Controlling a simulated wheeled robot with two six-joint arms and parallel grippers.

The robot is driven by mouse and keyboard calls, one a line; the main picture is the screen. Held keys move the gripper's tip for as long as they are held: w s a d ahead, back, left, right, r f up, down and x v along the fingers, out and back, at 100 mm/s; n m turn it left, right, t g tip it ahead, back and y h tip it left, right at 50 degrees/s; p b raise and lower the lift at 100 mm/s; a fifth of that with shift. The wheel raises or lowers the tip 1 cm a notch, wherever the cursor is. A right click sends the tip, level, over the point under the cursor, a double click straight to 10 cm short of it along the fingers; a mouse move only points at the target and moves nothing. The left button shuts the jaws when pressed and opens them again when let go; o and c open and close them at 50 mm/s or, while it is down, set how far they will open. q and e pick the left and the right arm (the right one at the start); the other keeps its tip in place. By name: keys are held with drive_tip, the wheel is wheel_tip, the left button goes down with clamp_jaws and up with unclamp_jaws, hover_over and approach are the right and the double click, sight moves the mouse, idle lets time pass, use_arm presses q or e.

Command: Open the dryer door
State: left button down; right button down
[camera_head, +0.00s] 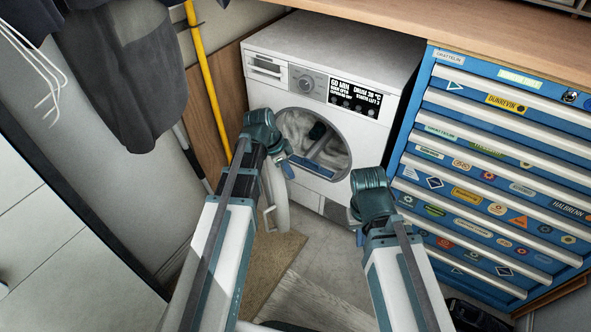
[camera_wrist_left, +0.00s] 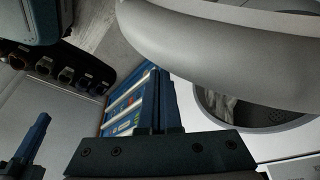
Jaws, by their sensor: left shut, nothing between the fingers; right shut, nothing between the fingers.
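The white dryer (camera_head: 331,55) stands against the back wall. Its round opening is uncovered, with pale laundry (camera_head: 300,130) inside. The dryer door (camera_head: 277,203) is swung out to the left, seen nearly edge-on behind my left arm. In the left wrist view the door (camera_wrist_left: 215,50) is a large grey curved shape across the top, with the drum opening beyond it. My left gripper (camera_head: 288,169) is shut and empty, between the door and the opening; its blue fingers also show in the wrist view (camera_wrist_left: 168,108). My right gripper (camera_head: 359,237) is shut, mostly hidden by its wrist, lower right of the opening.
A blue drawer chest (camera_head: 495,150) with stickers stands right of the dryer under a wooden worktop (camera_head: 480,28). A yellow pole (camera_head: 207,80) and dark hanging clothes (camera_head: 115,70) are at left. A brown mat (camera_head: 270,265) lies on the floor before the dryer.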

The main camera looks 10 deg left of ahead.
use_arm(q)
drive_tip(key=shift+s+a, duration=0.3)
drive_tip(key=shift+a, duration=0.2)
drive_tip(key=s+a, duration=0.3)
drive_tip(key=a, duration=0.4)
drive_tip(key=s+a+m, duration=0.1)
drive_tip(key=s+a, duration=0.2)
drive_tip(key=a, duration=0.5)
drive_tip(key=shift+a+g, duration=0.2)
drive_tip(key=shift+g, duration=0.1)
